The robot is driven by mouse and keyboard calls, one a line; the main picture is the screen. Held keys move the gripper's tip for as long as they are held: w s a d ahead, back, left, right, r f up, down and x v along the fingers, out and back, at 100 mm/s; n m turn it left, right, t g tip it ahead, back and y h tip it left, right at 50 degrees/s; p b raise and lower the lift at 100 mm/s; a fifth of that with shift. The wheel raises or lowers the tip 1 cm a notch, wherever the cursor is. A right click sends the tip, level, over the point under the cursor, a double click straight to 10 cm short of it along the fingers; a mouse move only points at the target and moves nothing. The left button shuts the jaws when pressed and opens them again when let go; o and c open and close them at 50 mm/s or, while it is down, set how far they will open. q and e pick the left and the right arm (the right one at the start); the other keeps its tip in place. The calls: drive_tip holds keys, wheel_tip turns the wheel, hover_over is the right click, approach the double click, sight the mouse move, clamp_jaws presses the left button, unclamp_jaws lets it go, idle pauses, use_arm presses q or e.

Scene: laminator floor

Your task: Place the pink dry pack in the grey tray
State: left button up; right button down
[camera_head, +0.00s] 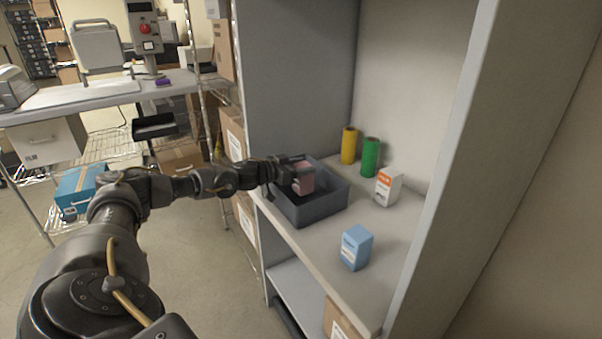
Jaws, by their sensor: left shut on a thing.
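The pink dry pack (304,178) is a small pink box. My left gripper (294,174) is shut on it and holds it over the grey tray (322,205). The pack appears within the outline of the tray's opening; I cannot tell whether it touches the tray's floor. The tray is a dark grey open box on the shelf, at its left front edge. My left arm reaches in from the left and its gripper hides part of the pack and the tray's left rim. My right gripper is not in view.
On the shelf (312,248), yellow (349,145) and green (370,157) cylinders and a white-orange box (388,187) stand right of the tray. A blue box (356,248) stands nearer the front. The shelf's side panel (290,80) rises behind the tray. A bench (110,92) stands at left.

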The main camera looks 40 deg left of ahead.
use_arm(q)
wheel_tip(320, 180, down, 3)
drive_tip(key=shift+r, duration=0.2)
drive_tip(key=o, duration=1.1)
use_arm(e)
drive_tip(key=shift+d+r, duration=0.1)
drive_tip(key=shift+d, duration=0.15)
use_arm(q)
drive_tip(key=shift+s, duration=0.1)
drive_tip(key=shift+s+a, duration=0.1)
drive_tip(key=shift+s, duration=0.2)
drive_tip(key=b+v, duration=0.2)
drive_tip(key=v, duration=0.9)
drive_tip(key=shift+r, duration=0.2)
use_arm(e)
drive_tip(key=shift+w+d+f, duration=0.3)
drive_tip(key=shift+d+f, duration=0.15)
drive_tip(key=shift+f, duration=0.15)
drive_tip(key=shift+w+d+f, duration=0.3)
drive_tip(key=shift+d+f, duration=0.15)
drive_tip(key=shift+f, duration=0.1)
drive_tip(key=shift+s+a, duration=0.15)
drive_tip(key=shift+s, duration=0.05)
